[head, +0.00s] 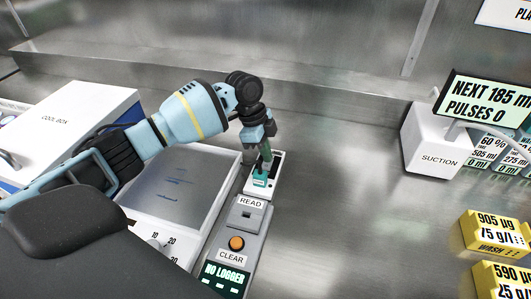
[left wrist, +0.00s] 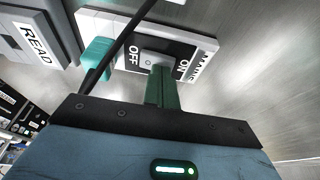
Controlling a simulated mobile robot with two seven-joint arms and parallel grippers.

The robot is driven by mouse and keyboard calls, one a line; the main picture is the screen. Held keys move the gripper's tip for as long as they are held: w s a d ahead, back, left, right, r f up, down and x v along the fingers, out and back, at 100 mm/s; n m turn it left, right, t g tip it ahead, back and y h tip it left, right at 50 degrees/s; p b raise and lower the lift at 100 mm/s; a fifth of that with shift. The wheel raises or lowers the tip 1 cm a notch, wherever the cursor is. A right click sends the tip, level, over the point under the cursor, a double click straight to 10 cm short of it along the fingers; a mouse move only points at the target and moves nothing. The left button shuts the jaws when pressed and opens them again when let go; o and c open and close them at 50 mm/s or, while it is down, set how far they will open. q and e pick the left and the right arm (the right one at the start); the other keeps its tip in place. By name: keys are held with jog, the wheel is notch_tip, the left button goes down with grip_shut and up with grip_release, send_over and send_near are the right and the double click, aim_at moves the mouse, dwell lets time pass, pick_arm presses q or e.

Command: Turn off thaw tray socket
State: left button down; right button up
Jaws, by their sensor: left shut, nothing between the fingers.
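The socket (head: 278,172) is a white block on the bench, at the end of the grey READ/CLEAR panel. In the left wrist view the socket (left wrist: 207,43) has a black face marked OFF and ON, a partly hidden MAINS label and a grey switch (left wrist: 148,58) between the words. A teal plug (left wrist: 97,58) with a black cable sits on it, towards READ. My left gripper (head: 264,160) is shut and empty, pointing down over the socket. Its green fingertips (left wrist: 160,82) are at the switch; whether they touch it I cannot tell. My right gripper is not in view.
A white unit with a flat metal top (head: 178,180) stands left of the socket. The READ/CLEAR panel (head: 236,215) has an orange button (head: 236,243). A cool box (head: 62,122) is at left, a suction unit (head: 432,152) at right. Bare metal bench lies between socket and suction unit.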

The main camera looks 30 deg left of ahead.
pick_arm(q)
jog(key=v, duration=0.7)
jog(key=shift+r, duration=0.4)
jog(key=shift+a, duration=0.1)
